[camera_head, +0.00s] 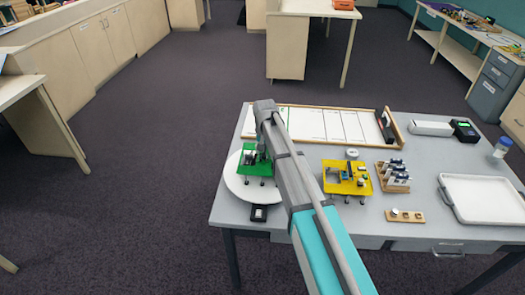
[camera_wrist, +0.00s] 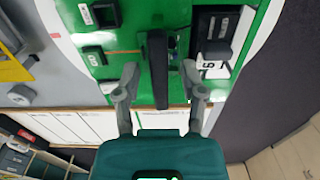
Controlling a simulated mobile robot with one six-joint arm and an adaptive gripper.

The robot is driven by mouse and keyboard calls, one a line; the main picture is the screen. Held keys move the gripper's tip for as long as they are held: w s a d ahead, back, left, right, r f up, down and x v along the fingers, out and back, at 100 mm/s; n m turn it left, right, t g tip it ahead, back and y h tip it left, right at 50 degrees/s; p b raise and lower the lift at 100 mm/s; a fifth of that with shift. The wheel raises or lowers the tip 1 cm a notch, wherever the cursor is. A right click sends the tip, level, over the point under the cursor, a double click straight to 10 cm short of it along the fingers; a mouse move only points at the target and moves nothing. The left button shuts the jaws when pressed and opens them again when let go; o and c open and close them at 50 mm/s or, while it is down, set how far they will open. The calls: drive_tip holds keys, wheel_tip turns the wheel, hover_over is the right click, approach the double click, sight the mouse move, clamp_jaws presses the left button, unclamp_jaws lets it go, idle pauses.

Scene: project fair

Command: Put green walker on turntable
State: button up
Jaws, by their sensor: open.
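The green walker (camera_head: 254,162), a green plate with dark parts on top and short legs, stands on the white round turntable (camera_head: 237,184) at the table's left end. In the wrist view the walker's green plate (camera_wrist: 124,40) fills the upper middle, with the white turntable (camera_wrist: 68,40) showing past its edge. My gripper (camera_wrist: 160,78) is open over the walker. Its two fingers are on either side of an upright dark bar (camera_wrist: 157,70), with gaps visible on both sides. In the head view my arm hides the fingertips.
A yellow walker (camera_head: 345,180) stands right of my arm. Further right are a rack of small bottles (camera_head: 393,177) and a white tray (camera_head: 485,198). A wood-framed white board (camera_head: 335,124) lies along the back. A small dark box (camera_head: 258,213) sits at the turntable's front.

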drive_tip(key=shift+r, duration=0.1)
wheel_tip(320, 180, up, 12)
drive_tip(key=p, duration=1.2)
idle(0.8)
drive_tip(key=s+d, duration=2.2)
drive_tip(key=s, duration=0.3)
drive_tip(key=shift+s, duration=0.4)
